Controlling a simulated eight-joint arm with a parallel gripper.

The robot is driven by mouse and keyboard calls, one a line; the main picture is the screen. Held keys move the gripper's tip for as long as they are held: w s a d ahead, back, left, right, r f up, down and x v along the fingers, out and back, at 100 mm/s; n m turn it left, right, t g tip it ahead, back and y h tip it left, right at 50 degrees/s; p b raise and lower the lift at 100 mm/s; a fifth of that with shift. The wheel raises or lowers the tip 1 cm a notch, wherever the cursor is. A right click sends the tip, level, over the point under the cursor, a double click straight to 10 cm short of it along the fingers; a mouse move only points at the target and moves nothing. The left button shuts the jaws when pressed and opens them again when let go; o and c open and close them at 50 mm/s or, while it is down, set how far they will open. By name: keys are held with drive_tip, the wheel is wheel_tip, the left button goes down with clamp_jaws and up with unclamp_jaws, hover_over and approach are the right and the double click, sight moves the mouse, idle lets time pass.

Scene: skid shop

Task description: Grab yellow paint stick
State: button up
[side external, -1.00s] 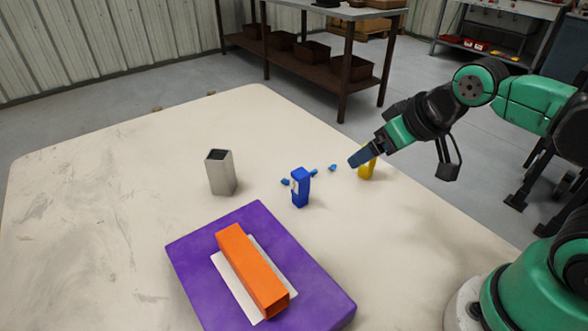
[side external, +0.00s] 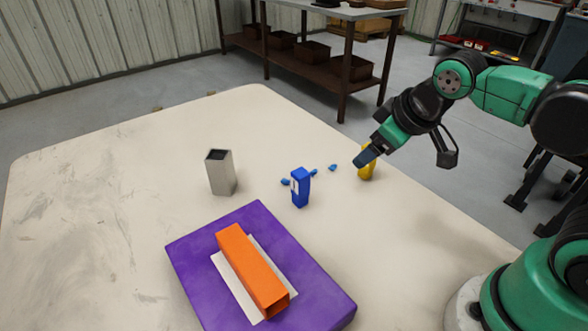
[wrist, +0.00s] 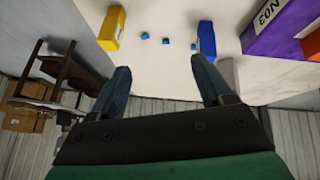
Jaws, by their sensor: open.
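The yellow paint stick (side external: 367,165) stands upright on the pale table in the side external view, partly hidden behind my gripper. My gripper (side external: 364,157) is just in front of it in that view, pointing down and to the left, with nothing between its fingers. In the wrist view the paint stick (wrist: 112,27) is at the upper left, beyond the left finger and outside the gap. My gripper (wrist: 160,75) shows there with its two blue-grey fingers spread wide apart. I cannot tell whether a finger touches the stick.
A blue object (side external: 300,187) stands left of the gripper, with small blue pieces (side external: 332,168) nearby. A grey square holder (side external: 220,172) stands farther left. An orange tube (side external: 252,268) lies on a purple block (side external: 190,255) in front. The table's left side (side external: 90,220) is clear.

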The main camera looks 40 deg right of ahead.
drive_tip(key=w+d+f+n+g+h, duration=0.1)
drive_tip(key=w+d+f+n+h, duration=0.1)
drive_tip(key=n+h, duration=0.2)
drive_tip(key=w+d+f+n+g+h, duration=0.1)
drive_tip(key=w+f+n+g+h, duration=0.1)
drive_tip(key=n, duration=0.5)
drive_tip(key=w+d+f+n+g+h, duration=0.2)
drive_tip(key=w+f+n+h, duration=0.1)
drive_tip(key=n+h, duration=0.2)
drive_tip(key=shift+d+f+n+h, duration=0.3)
drive_tip(key=shift+f+n+h, duration=0.1)
drive_tip(key=shift+h, duration=0.3)
drive_tip(key=shift+x, duration=2.8)
drive_tip(key=shift+r, duration=0.1)
clamp_jaws()
